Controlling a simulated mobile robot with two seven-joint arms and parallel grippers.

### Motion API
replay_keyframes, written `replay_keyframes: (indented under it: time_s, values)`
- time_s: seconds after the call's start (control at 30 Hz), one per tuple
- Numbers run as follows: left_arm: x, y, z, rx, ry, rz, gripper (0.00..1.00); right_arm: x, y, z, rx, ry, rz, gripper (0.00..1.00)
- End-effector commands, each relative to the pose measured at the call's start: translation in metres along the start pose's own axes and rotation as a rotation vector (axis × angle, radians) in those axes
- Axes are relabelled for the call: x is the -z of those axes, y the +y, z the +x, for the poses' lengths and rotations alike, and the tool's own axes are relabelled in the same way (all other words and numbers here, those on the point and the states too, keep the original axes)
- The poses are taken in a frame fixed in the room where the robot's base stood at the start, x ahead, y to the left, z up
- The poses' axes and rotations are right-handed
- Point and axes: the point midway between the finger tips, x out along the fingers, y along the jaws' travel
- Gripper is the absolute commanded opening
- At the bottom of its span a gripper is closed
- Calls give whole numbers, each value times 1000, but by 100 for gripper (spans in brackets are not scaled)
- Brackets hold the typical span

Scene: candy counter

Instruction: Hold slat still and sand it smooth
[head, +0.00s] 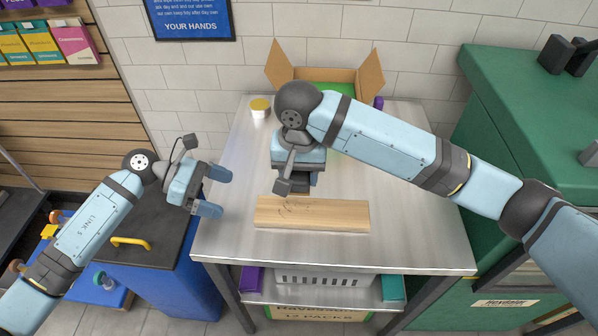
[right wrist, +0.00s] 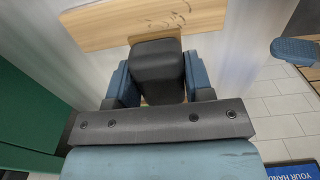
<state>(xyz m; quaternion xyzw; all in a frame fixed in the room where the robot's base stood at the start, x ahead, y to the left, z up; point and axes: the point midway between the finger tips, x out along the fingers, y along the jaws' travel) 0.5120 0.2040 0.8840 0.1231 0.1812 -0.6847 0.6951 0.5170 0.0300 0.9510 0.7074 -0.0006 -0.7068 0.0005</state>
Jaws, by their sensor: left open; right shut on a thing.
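The slat (head: 330,216) is a pale wooden board lying crosswise near the front of the metal table. Dark scribble-like marks show on its top toward the left end. It also fills the far edge of the right wrist view (right wrist: 110,27). My right gripper (head: 298,180) is shut on a dark sanding block (right wrist: 157,62), just behind the slat's left half. Whether the block touches the slat I cannot tell. My left gripper (head: 217,191) is open and empty, left of the slat near the table's left edge, with its fingers pointing right.
The metal table (head: 420,235) is clear right of the slat. An open cardboard box (head: 281,68) and a yellow-lidded jar (head: 259,107) stand at the back. A green cabinet (head: 500,110) is at the right, a blue bin (head: 178,275) at the left.

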Motion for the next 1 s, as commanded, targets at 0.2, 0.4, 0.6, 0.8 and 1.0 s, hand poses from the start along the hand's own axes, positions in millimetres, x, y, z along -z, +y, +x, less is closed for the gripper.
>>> replay_keyframes:
  time_s: [0.2,0.4,0.6,0.8,1.0]
  values:
    - [7,10,-2,-5,70,88,95,0,0,0,0,0,0,28]
    - [8,9,23,-4,66,85,95,0,0,0,0,0,0,28]
    - [10,9,53,-5,66,83,95,0,0,0,0,0,0,28]
    - [11,10,77,-5,66,83,95,0,0,0,0,0,0,28]
    - [13,10,90,-6,67,83,95,0,0,0,0,0,0,28]
